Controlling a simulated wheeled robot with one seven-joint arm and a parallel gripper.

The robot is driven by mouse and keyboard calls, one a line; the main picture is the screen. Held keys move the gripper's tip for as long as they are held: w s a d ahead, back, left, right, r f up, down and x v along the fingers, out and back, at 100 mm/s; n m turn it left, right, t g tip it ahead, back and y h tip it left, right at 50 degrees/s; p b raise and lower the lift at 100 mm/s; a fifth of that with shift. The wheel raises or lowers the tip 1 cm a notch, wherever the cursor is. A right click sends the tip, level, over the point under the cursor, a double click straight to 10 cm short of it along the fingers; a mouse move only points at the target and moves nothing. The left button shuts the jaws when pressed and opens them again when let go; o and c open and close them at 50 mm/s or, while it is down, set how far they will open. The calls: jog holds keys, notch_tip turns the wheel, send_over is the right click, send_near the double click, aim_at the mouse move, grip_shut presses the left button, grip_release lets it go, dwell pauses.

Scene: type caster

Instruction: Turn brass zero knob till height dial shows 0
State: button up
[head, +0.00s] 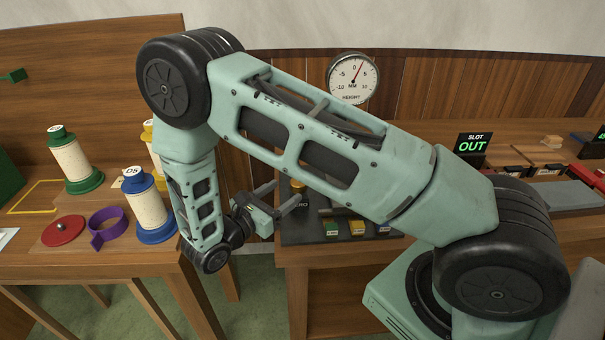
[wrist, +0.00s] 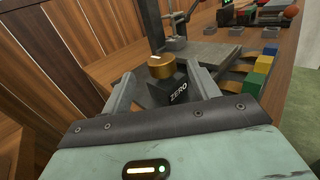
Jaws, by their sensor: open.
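The brass zero knob (wrist: 161,67) sits on top of a black block (wrist: 175,90) marked ZERO. My gripper (wrist: 163,81) is open, with one finger on each side of the block and knob in the wrist view. I see no clear contact. In the head view the gripper (head: 287,196) reaches right toward the knob (head: 297,186), which is partly hidden.
My arm crosses the middle of the head view. Spools, including a blue one (head: 149,208), stand on the left table. Coloured blocks (wrist: 262,62) lie right of the knob in the wrist view. A SLOT OUT sign (head: 472,146) stands on the right bench.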

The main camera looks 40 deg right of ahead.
jog(key=d, duration=0.2)
jog(key=w+d+p, duration=0.1)
jog(key=d, duration=0.2)
jog(key=d+p, duration=0.1)
jog(key=d, duration=0.2)
jog(key=shift+w+d, duration=0.2)
jog(key=shift+w, duration=0.1)
jog(key=c, duration=1)
